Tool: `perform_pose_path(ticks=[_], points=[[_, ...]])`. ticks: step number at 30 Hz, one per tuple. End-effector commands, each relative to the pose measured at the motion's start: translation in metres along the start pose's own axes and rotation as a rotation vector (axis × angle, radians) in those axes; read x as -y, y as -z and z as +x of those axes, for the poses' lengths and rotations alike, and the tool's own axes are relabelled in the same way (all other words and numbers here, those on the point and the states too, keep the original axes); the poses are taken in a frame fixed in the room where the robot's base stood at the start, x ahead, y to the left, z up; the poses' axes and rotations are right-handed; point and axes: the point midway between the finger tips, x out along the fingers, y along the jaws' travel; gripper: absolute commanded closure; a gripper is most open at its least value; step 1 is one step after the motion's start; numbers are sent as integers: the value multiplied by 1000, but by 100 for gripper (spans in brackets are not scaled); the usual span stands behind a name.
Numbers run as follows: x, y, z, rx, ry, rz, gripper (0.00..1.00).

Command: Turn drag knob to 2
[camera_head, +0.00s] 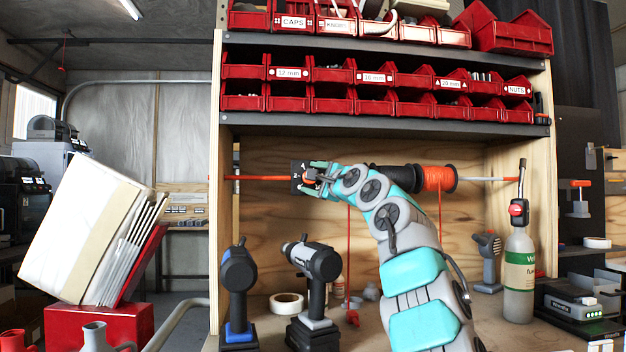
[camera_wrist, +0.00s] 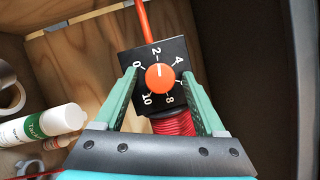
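The orange drag knob (camera_wrist: 160,78) sits on a black square plate (camera_wrist: 178,50) with white numbers from 0 to 10 around it. A short white mark on the knob points up, at the 2. My gripper (camera_wrist: 160,76) is open, with one green finger on each side of the knob and dark plate visible between knob and fingers. In the head view, my gripper (camera_head: 316,178) is at the black plate (camera_head: 296,178) on the rod, and the knob is mostly hidden by my fingers.
An orange rod (camera_head: 255,178) runs to the plate, and a red spool (camera_wrist: 174,124) lies just below it in the wrist view. An orange spool (camera_head: 436,178) is farther right. Two drills (camera_head: 238,280) (camera_head: 318,262) and a white bottle (camera_head: 519,275) stand below.

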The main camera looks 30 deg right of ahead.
Motion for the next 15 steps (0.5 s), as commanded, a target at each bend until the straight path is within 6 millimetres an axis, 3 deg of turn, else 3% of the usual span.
perform_pose_path(ticks=[9, 15], points=[[-1, 1, -2, -2, 0, 0, 24], [-5, 5, -23, -4, 3, -1, 24]])
